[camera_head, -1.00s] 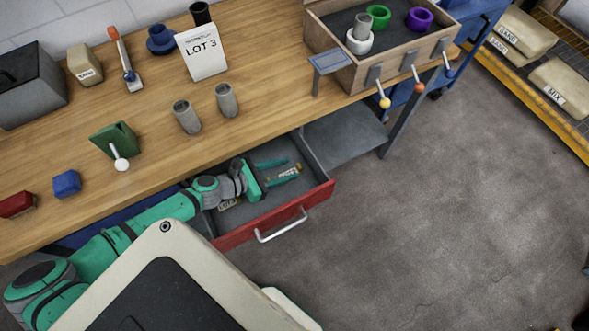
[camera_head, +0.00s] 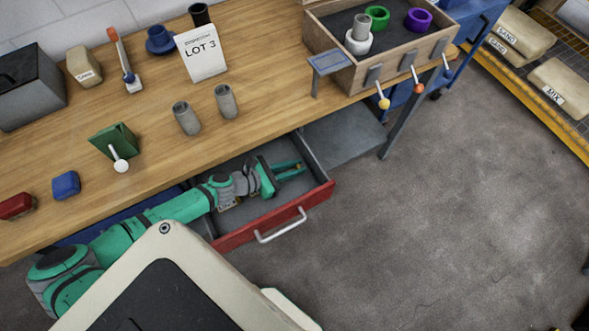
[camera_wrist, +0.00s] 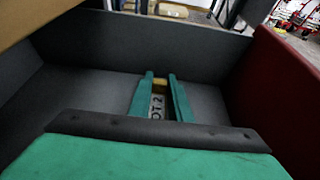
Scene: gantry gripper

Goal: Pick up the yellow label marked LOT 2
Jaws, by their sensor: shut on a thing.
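My gripper (camera_head: 303,169) is inside the open drawer (camera_head: 273,228), low and level, pointing toward its right end. In the wrist view the two green fingers (camera_wrist: 161,77) are close together with the yellow label (camera_wrist: 158,104) between them. Its pale face shows dark lettering that reads "OT 2", the rest being covered by the fingers and palm. In the head view the fingers hide most of this label. I cannot tell whether it touches the drawer floor.
The drawer's red front (camera_head: 245,234) and grey walls close in around my gripper, with the wooden bench (camera_head: 160,130) above and behind. A sign reading LOT 3 (camera_head: 202,53) stands on the bench. The floor in front of the drawer is clear.

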